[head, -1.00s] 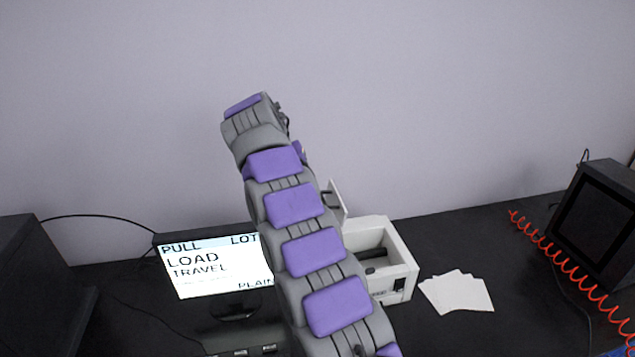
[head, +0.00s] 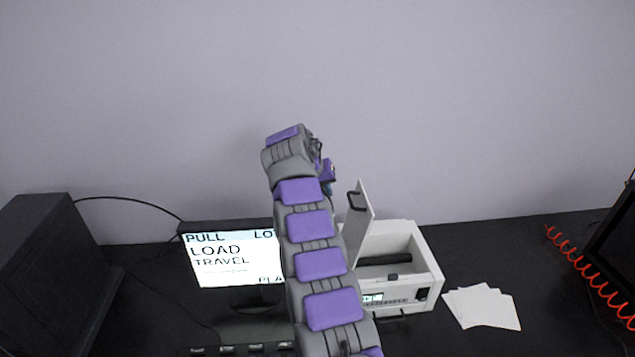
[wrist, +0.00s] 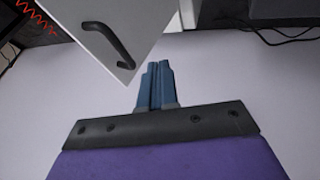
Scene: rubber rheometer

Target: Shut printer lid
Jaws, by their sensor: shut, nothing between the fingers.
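The white printer (head: 427,277) stands on the black bench, with its lid (head: 361,222) raised upright on its left side. A dark handle (head: 357,201) sits near the lid's top edge. In the wrist view the lid (wrist: 105,22) fills the upper left, with its handle (wrist: 108,42) across it. My gripper (wrist: 155,68) shows there with its blue fingers together and empty, just right of the lid's corner; I cannot tell if they touch. In the head view my gripper (head: 328,188) is mostly hidden by my arm, left of the lid and close to the wall.
A lit monitor (head: 222,262) stands left of the printer, partly behind my arm. White sheets (head: 482,306) lie on the bench to its right. A dark box (head: 50,265) is at far left, and a red coiled cable (head: 588,272) at right.

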